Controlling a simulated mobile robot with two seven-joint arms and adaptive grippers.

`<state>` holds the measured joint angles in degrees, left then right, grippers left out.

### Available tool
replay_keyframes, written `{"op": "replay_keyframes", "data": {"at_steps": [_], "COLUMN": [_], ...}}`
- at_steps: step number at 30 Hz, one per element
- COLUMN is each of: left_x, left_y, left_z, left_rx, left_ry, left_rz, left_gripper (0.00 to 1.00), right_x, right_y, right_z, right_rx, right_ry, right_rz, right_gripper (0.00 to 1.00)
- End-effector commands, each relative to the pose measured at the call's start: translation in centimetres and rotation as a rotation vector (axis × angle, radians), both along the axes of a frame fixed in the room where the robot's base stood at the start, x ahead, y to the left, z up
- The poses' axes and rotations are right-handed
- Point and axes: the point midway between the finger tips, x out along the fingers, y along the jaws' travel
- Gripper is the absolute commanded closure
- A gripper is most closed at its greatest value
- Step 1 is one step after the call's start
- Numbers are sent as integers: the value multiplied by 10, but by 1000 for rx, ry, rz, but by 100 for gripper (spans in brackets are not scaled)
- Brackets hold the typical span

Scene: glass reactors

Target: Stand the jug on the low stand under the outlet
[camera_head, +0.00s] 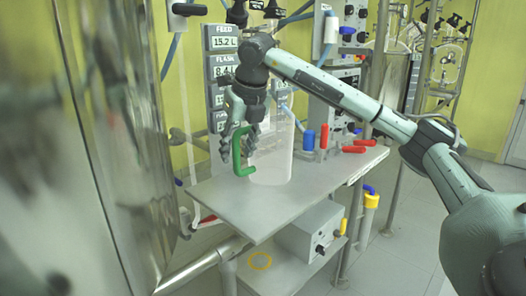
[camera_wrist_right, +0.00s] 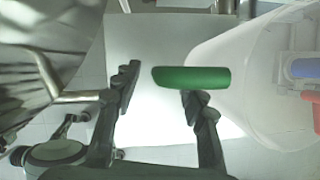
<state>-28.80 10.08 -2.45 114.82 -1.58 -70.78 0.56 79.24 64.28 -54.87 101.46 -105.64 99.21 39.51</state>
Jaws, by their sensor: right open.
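The jug (camera_head: 272,155) is a translucent white cylinder with a green handle (camera_head: 237,152), upright on a grey table (camera_head: 225,195). My right gripper (camera_head: 238,146) points down over the handle, its fingers open on either side of it. In the right wrist view the green handle (camera_wrist_right: 192,77) lies between the open fingers (camera_wrist_right: 160,95), nearer the right-hand one; contact cannot be told. The jug's body (camera_wrist_right: 235,60) is at the right there. The low stand (camera_head: 285,278) is a grey surface below the table with a yellow ring (camera_head: 260,260). I cannot clearly make out the outlet.
A grey control box (camera_head: 311,232) stands beside the ring under the table. Blue and red handled items (camera_head: 323,136) are right of the jug. A large shiny metal vessel (camera_head: 105,130) fills the left, with a pipe (camera_head: 205,265) near the low stand. Display panels (camera_head: 222,58) stand behind.

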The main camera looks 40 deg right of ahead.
Motion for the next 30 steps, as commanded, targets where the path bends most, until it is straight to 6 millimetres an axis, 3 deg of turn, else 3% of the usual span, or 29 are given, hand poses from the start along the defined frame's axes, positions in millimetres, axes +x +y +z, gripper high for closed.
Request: {"op": "replay_keyframes", "data": {"at_steps": [1,5,12,22,30], "left_x": [0,0,1,1,1], "left_y": [0,0,-1,-1,-1], "left_z": [-2,-6,-7,-6,-6], "left_rx": [-2,-4,-5,-4,-4], "left_ry": [2,1,2,0,0], "left_rz": [1,0,0,0,0], "left_gripper": [64,64,64,64,64], "right_x": [7,10,10,10,10], "right_y": [-1,-2,-2,-2,-2], "right_z": [1,-10,-12,-11,-11], "right_rx": [0,-2,-1,-1,-2], "right_ry": [0,0,0,-1,-2], "right_rz": [1,1,1,1,1], "right_gripper": [58,58,59,100,100]}}
